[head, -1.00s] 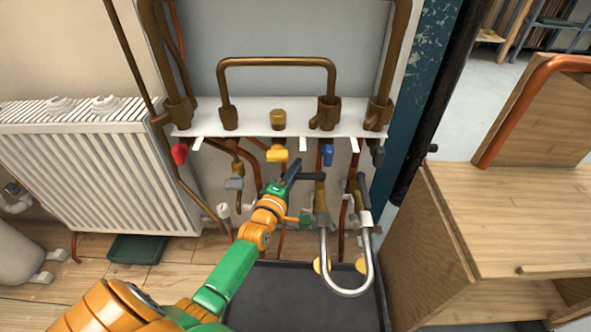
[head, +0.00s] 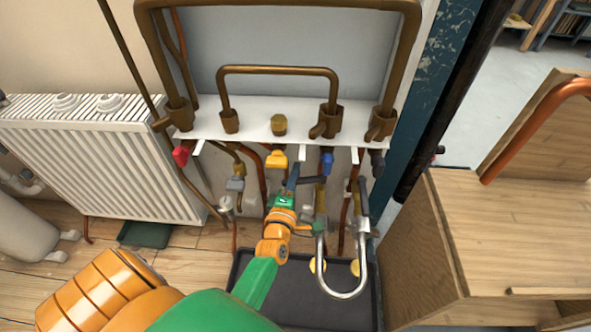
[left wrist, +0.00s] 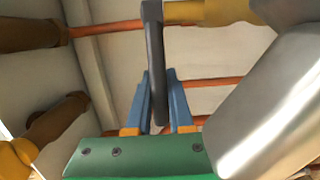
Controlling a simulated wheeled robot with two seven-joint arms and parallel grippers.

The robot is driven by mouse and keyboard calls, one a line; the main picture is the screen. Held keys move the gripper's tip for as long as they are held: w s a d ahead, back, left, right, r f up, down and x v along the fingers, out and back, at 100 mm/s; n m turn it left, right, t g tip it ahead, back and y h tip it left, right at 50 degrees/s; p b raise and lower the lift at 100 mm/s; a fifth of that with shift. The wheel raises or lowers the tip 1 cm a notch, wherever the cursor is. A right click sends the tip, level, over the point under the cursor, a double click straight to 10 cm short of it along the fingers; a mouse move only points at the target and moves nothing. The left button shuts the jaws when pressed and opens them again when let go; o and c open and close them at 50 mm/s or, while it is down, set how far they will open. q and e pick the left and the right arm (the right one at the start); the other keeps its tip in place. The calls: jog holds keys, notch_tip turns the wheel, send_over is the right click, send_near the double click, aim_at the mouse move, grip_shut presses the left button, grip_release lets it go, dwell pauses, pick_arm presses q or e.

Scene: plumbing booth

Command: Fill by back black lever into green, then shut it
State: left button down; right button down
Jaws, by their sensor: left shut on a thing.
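The back black lever (head: 312,180) sticks out sideways from a brass valve below the white pipe shelf. My left gripper (head: 291,178) is shut on its end. In the left wrist view the dark lever (left wrist: 156,70) stands between my two blue fingers. A second black lever (head: 362,196) sits nearer and to the right, beside a shiny U-shaped spout (head: 344,293). A small green part (head: 318,228) shows just right of my wrist, partly hidden; I cannot tell what it is. A dark green tray (head: 146,234) lies on the floor under the radiator. No running water can be made out.
A black tray (head: 290,305) lies below. A wooden cabinet (head: 520,230) blocks the right side; a white radiator (head: 100,150) stands left.

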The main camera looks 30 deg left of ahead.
pick_arm(q)
jog(key=shift+f, duration=0.1)
jog(key=c, duration=0.8)
grip_release()
jog(key=shift+s, duration=0.1)
jog(key=p+v, duration=0.2)
jog(key=v, duration=0.5)
pick_arm(e)
jog(key=f, duration=0.1)
jog(key=s+f, duration=0.2)
jog(key=shift+s+d+f, duration=0.2)
jog(key=shift+s+d, duration=0.05)
jog(key=shift+d, duration=0.05)
